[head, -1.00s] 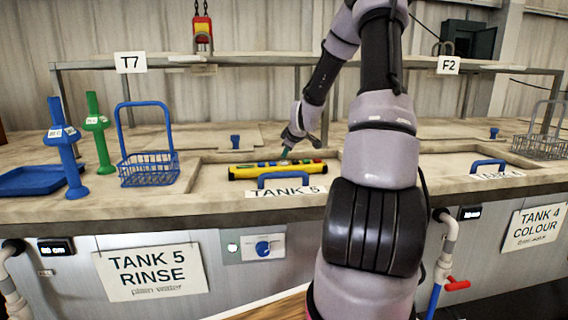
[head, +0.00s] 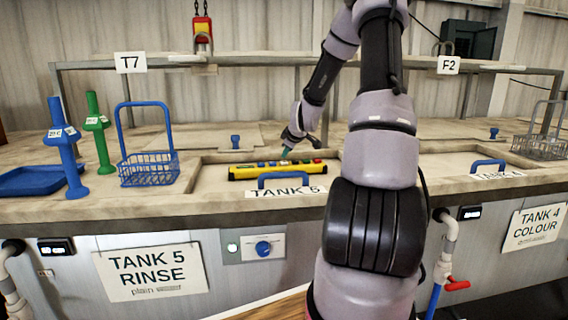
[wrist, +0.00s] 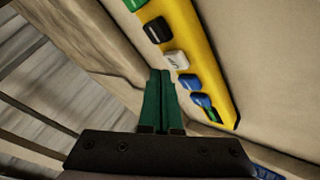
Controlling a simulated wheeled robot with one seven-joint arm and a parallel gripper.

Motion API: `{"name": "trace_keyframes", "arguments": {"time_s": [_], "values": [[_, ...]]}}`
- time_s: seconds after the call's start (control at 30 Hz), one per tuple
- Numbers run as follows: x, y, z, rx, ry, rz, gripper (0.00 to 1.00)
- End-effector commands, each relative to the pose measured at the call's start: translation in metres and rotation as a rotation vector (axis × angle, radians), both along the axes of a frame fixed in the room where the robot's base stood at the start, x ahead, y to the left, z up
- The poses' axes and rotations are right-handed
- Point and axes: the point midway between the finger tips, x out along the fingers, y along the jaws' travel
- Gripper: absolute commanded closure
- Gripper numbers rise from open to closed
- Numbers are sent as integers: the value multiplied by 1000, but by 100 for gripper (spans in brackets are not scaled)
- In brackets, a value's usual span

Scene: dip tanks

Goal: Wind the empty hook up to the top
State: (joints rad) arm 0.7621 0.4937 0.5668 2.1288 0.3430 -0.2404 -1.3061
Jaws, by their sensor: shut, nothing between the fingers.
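A red and yellow hoist block (head: 203,30) hangs on a chain at the upper left, behind the rail. Its hook at the bottom is small, and no load shows on it. A yellow control bar (head: 250,172) with coloured buttons lies at the Tank 5 opening; it also shows in the wrist view (wrist: 210,65). My gripper (head: 285,151) is over the bar's far side. In the wrist view its green fingers (wrist: 161,74) are shut and empty, with tips close beside a white button (wrist: 176,60). I cannot tell whether they touch it. Blue buttons (wrist: 196,92) and a black one (wrist: 157,29) sit on either side.
A blue handle (head: 290,180) stands in front of the bar. A blue wire basket (head: 148,172), green and blue upright tools (head: 62,145) and a blue tray (head: 30,182) are at left. A grey basket (head: 540,147) is at right. A rail crosses behind the tanks.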

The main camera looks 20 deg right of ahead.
Motion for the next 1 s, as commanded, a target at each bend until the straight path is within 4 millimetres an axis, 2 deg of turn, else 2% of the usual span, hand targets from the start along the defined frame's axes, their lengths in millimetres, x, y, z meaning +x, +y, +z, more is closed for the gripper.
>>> {"name": "trace_keyframes", "arguments": {"time_s": [0.2,1.0], "values": [[0,0,-7,0,1,1,100],[0,0,-12,1,1,-1,100]]}}
